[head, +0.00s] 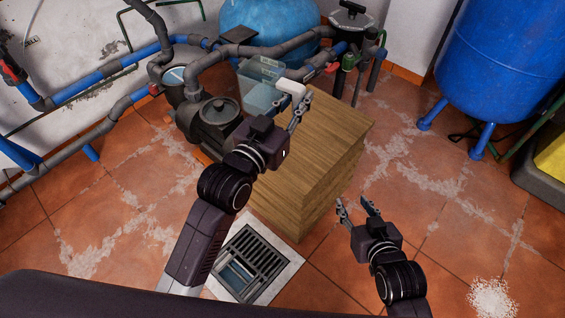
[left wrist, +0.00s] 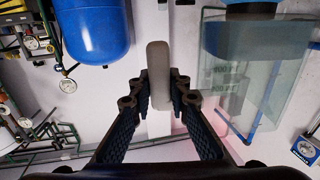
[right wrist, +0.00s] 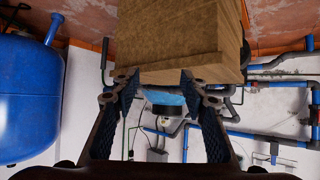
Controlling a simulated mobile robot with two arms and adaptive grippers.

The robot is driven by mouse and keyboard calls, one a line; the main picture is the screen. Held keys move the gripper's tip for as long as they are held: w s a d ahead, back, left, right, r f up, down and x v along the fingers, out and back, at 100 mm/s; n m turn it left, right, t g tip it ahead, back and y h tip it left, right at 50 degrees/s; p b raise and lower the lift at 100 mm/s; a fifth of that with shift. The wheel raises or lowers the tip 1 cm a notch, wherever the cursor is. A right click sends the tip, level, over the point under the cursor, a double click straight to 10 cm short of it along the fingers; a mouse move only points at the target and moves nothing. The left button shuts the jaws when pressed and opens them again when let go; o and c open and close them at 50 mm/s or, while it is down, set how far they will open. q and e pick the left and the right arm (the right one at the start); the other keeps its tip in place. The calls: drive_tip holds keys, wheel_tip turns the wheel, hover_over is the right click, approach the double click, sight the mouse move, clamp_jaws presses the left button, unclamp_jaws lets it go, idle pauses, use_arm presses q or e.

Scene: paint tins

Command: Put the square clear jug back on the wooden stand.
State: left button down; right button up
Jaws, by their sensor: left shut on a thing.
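The square clear jug (head: 258,97) is at the far left corner of the wooden stand (head: 322,130) in the head view. My left gripper (head: 294,104) is shut on its pale handle. In the left wrist view the handle stands between the fingers, and the clear jug (left wrist: 262,85) with markings is to the right. I cannot tell whether the jug's base touches the stand; the pump and my arm crowd that area. My right gripper (head: 355,205) is open and empty, beside the stand's near right side. The stand (right wrist: 180,45) also shows beyond its fingers in the right wrist view.
A dark pump (head: 212,122) and grey and blue pipes lie close on the stand's left and back. A blue tank (head: 500,60) on legs stands at the right. A floor drain (head: 252,262) lies in front. The stand's visible top is mostly bare.

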use_arm(q)
drive_tip(key=shift+m+g+h, duration=0.5)
drive_tip(key=shift+m+h, duration=0.1)
drive_tip(key=shift+h, duration=0.2)
drive_tip(key=shift+w+d+f+b, duration=0.35)
drive_tip(key=shift+w+d+b, duration=0.2)
drive_tip(key=shift+d+b, duration=0.1)
drive_tip(key=shift+w+d+f+b, duration=0.3)
drive_tip(key=shift+w+d+b, duration=0.25)
drive_tip(key=shift+w+d, duration=0.05)
drive_tip(key=shift+w+d+f+b, duration=0.35)
drive_tip(key=shift+w+d+b, duration=0.2)
drive_tip(key=shift+d+b, duration=0.1)
use_arm(e)
wheel_tip(320, 180, up, 10)
drive_tip(key=t, duration=0.2)
drive_tip(key=shift+y, duration=0.3)
drive_tip(key=shift+s+r, duration=0.1)
